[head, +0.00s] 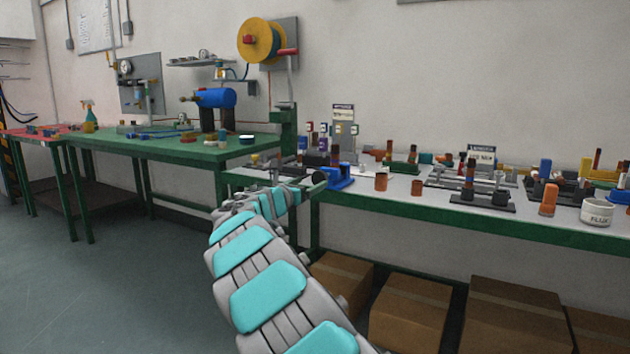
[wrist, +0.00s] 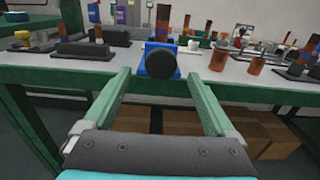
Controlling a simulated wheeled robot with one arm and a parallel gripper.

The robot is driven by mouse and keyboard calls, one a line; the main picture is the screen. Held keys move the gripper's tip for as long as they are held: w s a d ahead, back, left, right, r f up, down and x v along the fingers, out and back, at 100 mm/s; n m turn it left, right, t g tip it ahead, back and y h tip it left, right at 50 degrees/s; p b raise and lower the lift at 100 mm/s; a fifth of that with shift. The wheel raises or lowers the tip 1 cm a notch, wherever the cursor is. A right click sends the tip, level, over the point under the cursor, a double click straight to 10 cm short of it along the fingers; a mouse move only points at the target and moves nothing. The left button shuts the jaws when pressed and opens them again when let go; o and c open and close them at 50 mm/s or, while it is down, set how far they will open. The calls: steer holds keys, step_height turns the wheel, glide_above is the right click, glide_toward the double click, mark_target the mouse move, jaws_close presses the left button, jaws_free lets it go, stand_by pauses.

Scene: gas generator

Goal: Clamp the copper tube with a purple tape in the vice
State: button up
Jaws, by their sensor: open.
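The blue vice (wrist: 150,62) sits on the workbench, its black round knob (wrist: 162,66) facing me. It also shows in the head view (head: 341,180). An upright copper tube with a dark, purplish band (wrist: 163,22) shows just above the vice in the wrist view; I cannot tell whether it stands in the jaws or behind them. My gripper (wrist: 158,75) is open, its two green fingers on either side of the knob in the picture, with nothing seen held. In the head view my gripper (head: 308,186) is at the bench's front edge, by the vice.
Short copper pieces (head: 381,182) stand right of the vice. Racks of tubes (head: 482,198) and a white flux tub (head: 597,212) are further right. A green table (head: 165,148) is at left. Cardboard boxes (head: 410,312) lie under the bench.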

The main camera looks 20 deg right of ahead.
mark_target(318, 180)
steer(key=shift+x, duration=3.2)
steer(key=c, duration=1.3)
steer(key=shift+c, duration=0.2)
